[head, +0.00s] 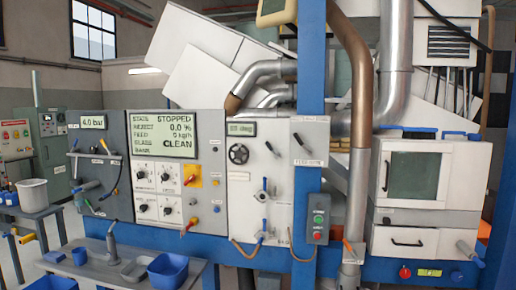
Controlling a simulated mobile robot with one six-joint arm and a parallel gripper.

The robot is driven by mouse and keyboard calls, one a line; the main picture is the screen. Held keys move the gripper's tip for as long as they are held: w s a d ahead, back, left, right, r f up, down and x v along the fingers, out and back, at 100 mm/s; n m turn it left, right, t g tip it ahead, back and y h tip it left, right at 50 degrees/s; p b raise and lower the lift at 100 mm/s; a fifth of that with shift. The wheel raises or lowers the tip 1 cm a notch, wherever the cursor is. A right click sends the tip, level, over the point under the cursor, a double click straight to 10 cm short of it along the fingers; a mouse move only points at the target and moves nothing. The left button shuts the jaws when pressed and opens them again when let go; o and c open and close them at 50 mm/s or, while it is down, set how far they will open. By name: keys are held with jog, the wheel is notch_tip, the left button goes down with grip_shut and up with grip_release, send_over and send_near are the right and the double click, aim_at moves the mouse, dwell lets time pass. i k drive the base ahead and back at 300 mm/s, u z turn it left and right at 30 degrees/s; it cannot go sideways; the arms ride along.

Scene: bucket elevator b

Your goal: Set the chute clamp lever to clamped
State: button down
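No lever can be read as the chute clamp lever, because the small labels are too blurred. A black lever (301,142) sits tilted on a white plate on the blue post, with a label below it. An orange handle (347,244) sticks out at a grey box (350,257) at the foot of the chute pipe (359,190). I cannot tell which positions of these levers mean clamped. My gripper is not in view.
The control panel (217,157) reads STOPPED and CLEAN. A blue post (311,100) stands before the machine. A grey box with a red button (318,222) is on it. A bench with blue bins (168,272) is at lower left. A white cabinet (410,215) stands right.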

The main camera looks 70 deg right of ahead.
aim_at(276, 156)
jog(key=u, duration=0.05)
jog(key=k, duration=0.95)
jog(key=z, duration=0.45)
jog(key=i, duration=0.7)
jog(key=u, duration=0.05)
